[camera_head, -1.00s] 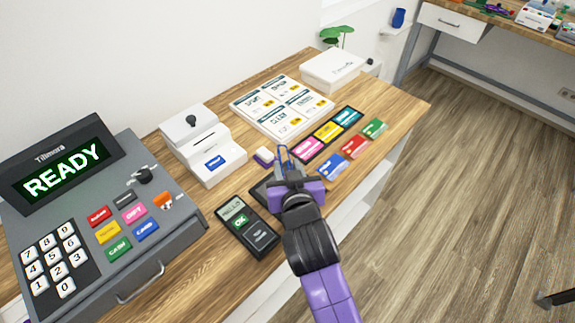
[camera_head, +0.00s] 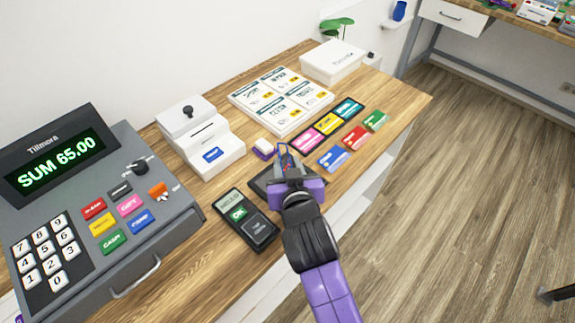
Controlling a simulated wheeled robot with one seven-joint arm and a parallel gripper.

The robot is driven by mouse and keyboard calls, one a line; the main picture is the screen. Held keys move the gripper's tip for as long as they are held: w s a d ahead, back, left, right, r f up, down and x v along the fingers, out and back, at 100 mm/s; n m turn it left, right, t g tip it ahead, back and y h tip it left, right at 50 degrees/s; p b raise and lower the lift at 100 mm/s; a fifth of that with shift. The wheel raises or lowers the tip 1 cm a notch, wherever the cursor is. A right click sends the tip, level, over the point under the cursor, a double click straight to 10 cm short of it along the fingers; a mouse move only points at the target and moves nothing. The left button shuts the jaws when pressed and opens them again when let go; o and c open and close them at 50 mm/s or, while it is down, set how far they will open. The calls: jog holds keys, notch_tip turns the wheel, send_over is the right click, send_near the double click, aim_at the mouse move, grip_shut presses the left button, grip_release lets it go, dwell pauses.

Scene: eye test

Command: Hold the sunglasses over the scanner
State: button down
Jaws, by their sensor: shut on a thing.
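My gripper (camera_head: 285,161) is shut on a small dark thing with a hint of red. The fingers cover most of it, and it is too small to make out surely as the sunglasses. I see no sunglasses elsewhere. A flat dark pad (camera_head: 262,188), which looks like the scanner, lies on the counter below and beside my gripper, partly hidden by it. I cannot tell the height of my gripper above the pad.
A card terminal (camera_head: 247,221) lies left of my gripper. A white printer (camera_head: 203,140), a small white-and-purple block (camera_head: 264,147) and a price sheet (camera_head: 281,99) are behind. Coloured cards (camera_head: 333,159) lie to the right. A white box (camera_head: 333,61) stands at the far end.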

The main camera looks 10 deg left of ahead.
notch_tip(320, 180, up, 4)
jog(key=p, duration=0.2)
jog(key=shift+p, duration=0.35)
jog(key=s+f+p+v, duration=0.1)
jog(key=f+p+v, duration=0.2)
jog(key=v, duration=1.2)
jog(key=shift+d+p, duration=0.15)
jog(key=shift+p, duration=0.25)
